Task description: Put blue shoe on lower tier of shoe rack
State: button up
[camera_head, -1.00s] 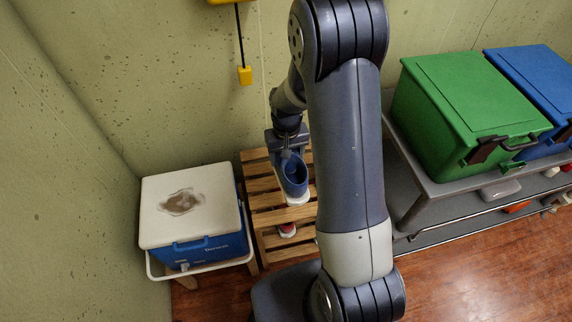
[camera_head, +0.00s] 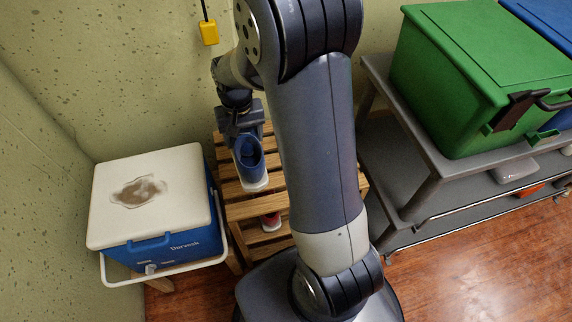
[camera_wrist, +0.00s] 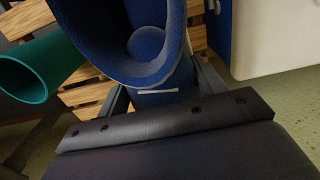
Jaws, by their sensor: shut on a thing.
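The blue shoe (camera_head: 249,160) with a white sole is held above the upper tier of the wooden shoe rack (camera_head: 240,211). My gripper (camera_head: 240,124) is shut on the shoe's heel end. In the wrist view the blue shoe (camera_wrist: 150,45) fills the top middle, between the fingers of my gripper (camera_wrist: 155,98). A red and white shoe (camera_head: 271,220) shows on or below the rack's front slats; its tier is hard to tell. My arm hides the rack's right part, and most of the lower tier is hidden.
A blue cooler with a stained white lid (camera_head: 170,195) stands close left of the rack. A grey table (camera_head: 440,175) on the right bears a green box (camera_head: 480,75) and a blue box (camera_head: 545,35). A teal cylindrical thing (camera_wrist: 25,75) shows in the wrist view. Wooden floor is clear at lower right.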

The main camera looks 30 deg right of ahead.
jog(key=shift+s+a+f+b, duration=0.1)
jog(key=shift+s+f+b, duration=0.05)
jog(key=shift+f+b, duration=0.55)
jog(key=shift+f, duration=0.35)
notch_tip(320, 180, down, 9)
jog(key=b, duration=0.2)
jog(key=shift+b, duration=0.3)
jog(key=shift+f, duration=0.1)
jog(key=o, duration=1.2)
jog(key=shift+f, duration=0.1)
jog(key=shift+c, duration=0.2)
notch_tip(320, 180, up, 12)
jog(key=p, duration=0.3)
jog(key=shift+r, duration=0.2)
